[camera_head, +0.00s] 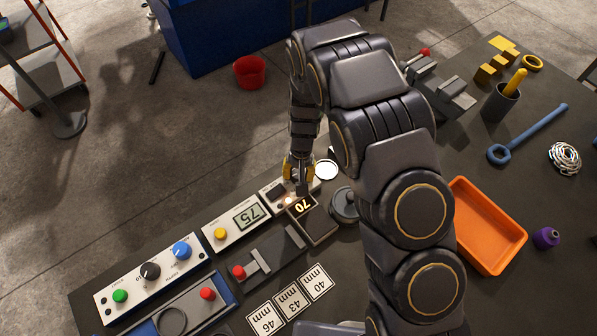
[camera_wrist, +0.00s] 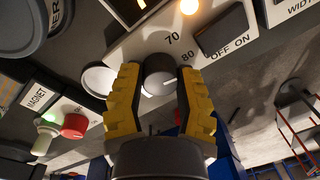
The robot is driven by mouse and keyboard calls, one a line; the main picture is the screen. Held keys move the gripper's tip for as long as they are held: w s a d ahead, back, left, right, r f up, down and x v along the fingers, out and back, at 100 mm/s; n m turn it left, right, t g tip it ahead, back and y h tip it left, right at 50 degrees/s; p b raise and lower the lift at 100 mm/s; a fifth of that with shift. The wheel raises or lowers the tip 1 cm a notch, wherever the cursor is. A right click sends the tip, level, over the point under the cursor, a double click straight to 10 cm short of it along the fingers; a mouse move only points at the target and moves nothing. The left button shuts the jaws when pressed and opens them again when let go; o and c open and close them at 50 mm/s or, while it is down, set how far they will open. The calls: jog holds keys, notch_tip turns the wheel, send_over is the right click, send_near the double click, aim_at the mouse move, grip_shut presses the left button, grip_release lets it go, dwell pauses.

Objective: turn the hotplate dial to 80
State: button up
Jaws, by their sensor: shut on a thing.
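The hotplate dial (camera_wrist: 160,76) is a dark round knob with a pale line on its face, in the middle of the wrist view. The printed marks 70 and 80 stand on the white panel (camera_wrist: 200,38) beside it. My gripper (camera_wrist: 155,88) has its yellow fingers on both sides of the dial, shut on it. In the head view my gripper (camera_head: 297,172) reaches down to the hotplate's panel and hides the dial. A lit readout (camera_head: 301,206) by the hotplate shows 70. I cannot tell exactly which mark the dial's line meets.
A dark OFF/ON switch (camera_wrist: 222,30) and a glowing lamp (camera_wrist: 190,6) sit close to the dial. A pale round disc (camera_wrist: 98,79) is just left of my fingers. A unit with a yellow button (camera_head: 220,233) stands beside the hotplate. An orange tray (camera_head: 487,228) lies right of my arm.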

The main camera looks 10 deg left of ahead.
jog(key=shift+m, duration=0.7)
jog(key=o, duration=0.9)
jog(key=shift+c, duration=0.2)
notch_tip(320, 180, up, 12)
jog(key=shift+d, duration=0.4)
